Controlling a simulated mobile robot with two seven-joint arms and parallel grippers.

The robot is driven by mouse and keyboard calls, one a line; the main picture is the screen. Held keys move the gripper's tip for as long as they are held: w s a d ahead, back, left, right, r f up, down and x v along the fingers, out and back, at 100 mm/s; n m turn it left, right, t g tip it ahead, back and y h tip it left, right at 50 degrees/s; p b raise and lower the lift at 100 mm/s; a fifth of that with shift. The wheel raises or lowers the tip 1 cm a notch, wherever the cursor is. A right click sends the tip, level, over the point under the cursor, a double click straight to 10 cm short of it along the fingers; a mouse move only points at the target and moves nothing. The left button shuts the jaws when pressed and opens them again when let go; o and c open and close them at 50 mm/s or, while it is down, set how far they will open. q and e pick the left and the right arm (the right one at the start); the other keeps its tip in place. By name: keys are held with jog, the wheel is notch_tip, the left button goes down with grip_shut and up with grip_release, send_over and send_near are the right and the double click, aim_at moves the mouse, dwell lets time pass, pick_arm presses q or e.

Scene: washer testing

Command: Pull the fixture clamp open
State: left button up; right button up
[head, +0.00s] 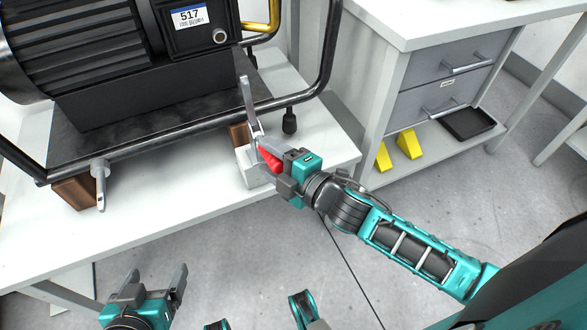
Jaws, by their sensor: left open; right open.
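The fixture clamp has an upright grey metal bar (249,105) and a red handle (268,158). It sits on a white block (250,170) near the table's front edge, beside the machine's frame. My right gripper (277,167) is at the red handle, its fingers pointing left. It is open, with the handle at or between its fingers; part of the handle is hidden, and I cannot tell whether they touch. My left gripper (156,282) is open and empty at the lower left, below the table's front edge and away from the clamp.
A black-framed machine (120,75) labelled 517 stands on the white table (150,205), resting on brown blocks (76,192). A grey drawer cabinet (440,75) stands at right, with yellow wedges (409,144) and a black tray (468,123) on its lower shelf. Open floor lies in front.

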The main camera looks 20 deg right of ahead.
pick_arm(q)
jog(key=shift+r+p, duration=0.85)
jog(key=shift+r, duration=0.1)
pick_arm(e)
jog(key=v, duration=1.2)
jog(key=shift+s, duration=0.1)
jog(key=shift+d+f, duration=0.1)
notch_tip(320, 180, down, 7)
jog(key=a+m+g+h, duration=0.2)
jog(key=m+g+h, duration=0.2)
jog(key=m, duration=1.2)
pick_arm(q)
jog(key=s+a+r+y+p, duration=0.1)
jog(key=a+r+p, duration=0.2)
jog(key=r+p, duration=0.6)
jog(key=p, duration=0.4)
jog(key=shift+s+r+p, duration=0.2)
jog(key=shift+r+p, duration=0.05)
jog(key=shift+p, duration=0.1)
pick_arm(e)
notch_tip(320, 180, up, 9)
jog(key=s+d+m, duration=0.1)
jog(key=s+d, duration=0.1)
jog(key=shift+s+d+h, duration=0.2)
jog(key=shift+s+h, duration=0.1)
jog(key=shift+s, duration=0.05)
